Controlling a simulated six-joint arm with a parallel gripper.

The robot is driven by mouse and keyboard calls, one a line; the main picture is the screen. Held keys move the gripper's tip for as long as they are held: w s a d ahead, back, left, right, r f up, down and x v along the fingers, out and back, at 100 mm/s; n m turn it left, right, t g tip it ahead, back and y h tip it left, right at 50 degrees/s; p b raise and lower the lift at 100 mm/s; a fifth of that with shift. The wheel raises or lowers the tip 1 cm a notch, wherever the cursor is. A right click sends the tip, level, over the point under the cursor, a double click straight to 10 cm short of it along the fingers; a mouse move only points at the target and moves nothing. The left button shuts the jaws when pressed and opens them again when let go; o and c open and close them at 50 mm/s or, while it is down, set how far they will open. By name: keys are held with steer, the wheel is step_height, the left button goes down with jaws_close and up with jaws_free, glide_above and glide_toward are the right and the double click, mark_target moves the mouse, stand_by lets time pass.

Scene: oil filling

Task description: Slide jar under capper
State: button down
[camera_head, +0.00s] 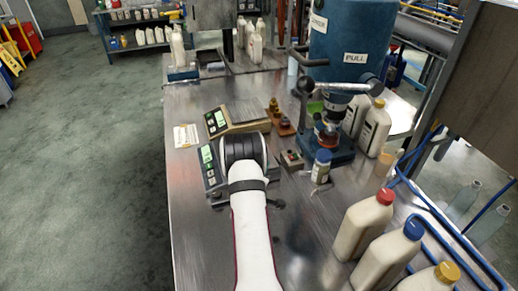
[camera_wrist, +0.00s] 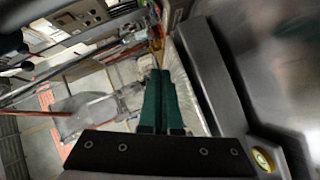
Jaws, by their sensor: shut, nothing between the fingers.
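A small jar with a blue cap (camera_head: 321,167) stands on the metal table just in front of the capper's base. The capper (camera_head: 345,85) is a tall blue machine with a "PULL" label, a side lever and a blue foot. An orange-red part (camera_head: 327,131) shows under its spindle; I cannot tell what it is. My gripper shows in the wrist view as two green fingers (camera_wrist: 160,75), shut together with nothing between them. In the head view my arm reaches up to the left of the jar, and the fingers are not clear there. I cannot make out the jar in the wrist view.
Two scales (camera_head: 236,120) stand at the table's left, one partly behind my arm. A small control box (camera_head: 292,160) sits left of the jar. White bottles (camera_head: 375,130) stand right of the capper, and several more (camera_head: 365,222) at the front right.

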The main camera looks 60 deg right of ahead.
mark_target(321, 168)
steer(key=s+f+n+h, duration=0.1)
steer(key=s, duration=0.2)
steer(key=s+d+f+n+g+h, duration=0.1)
steer(key=s, duration=0.2)
steer(key=s+d+f+n+g, duration=0.1)
steer(key=s+f, duration=0.1)
steer(key=s, duration=0.1)
steer(key=shift+h, duration=0.4)
steer(key=shift+s+d, duration=0.15)
steer(key=shift+d, duration=0.1)
steer(key=d, duration=0.8)
steer(key=shift+w+d, duration=0.35)
steer(key=shift+w, duration=0.05)
steer(key=s, duration=0.3)
steer(key=shift+s+a, duration=0.2)
steer(key=shift+s, duration=0.15)
